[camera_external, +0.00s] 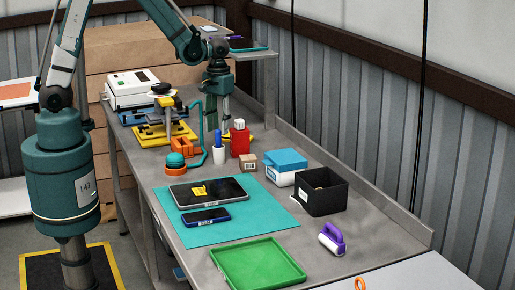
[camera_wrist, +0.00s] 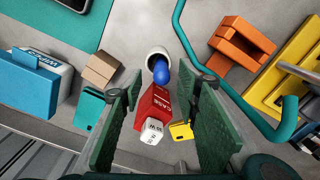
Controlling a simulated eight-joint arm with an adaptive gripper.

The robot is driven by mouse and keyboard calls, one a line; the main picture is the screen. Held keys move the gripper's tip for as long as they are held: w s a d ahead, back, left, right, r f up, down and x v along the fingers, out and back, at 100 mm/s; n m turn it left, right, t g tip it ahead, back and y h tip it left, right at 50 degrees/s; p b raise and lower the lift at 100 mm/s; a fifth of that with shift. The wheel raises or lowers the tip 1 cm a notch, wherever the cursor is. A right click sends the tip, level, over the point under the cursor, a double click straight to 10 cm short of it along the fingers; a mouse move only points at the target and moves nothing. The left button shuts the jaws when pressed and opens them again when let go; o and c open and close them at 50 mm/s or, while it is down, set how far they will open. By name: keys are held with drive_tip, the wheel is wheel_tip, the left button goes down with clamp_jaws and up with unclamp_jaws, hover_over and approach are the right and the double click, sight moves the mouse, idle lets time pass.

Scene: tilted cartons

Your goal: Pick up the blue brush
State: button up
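The blue brush (camera_external: 218,137) stands upright in a small white cup (camera_external: 219,155) on the grey bench; only its blue upper part shows. In the wrist view the blue brush (camera_wrist: 161,71) and the cup rim (camera_wrist: 157,52) lie just beyond the fingertips, near the middle. My gripper (camera_external: 218,121) hangs above the bench over the cup area, fingers pointing down. In the wrist view my gripper (camera_wrist: 163,88) is open, with its two green pads wide apart and nothing held. The brush appears beyond the pads, not touched by them.
A red bottle (camera_external: 239,142) with a white cap stands close beside the cup and shows between my fingers. A teal curved tube (camera_wrist: 218,70) and orange part (camera_wrist: 240,42) are on the other side. A small carton (camera_external: 247,161) and black bin (camera_external: 322,199) stand nearby.

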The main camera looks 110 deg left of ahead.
sight(218, 137)
drive_tip(key=shift+f, duration=0.1)
drive_tip(key=shift+s+a+f, duration=0.1)
drive_tip(key=shift+s+f, duration=0.05)
drive_tip(key=shift+f, duration=2.4)
drive_tip(key=c, duration=0.9)
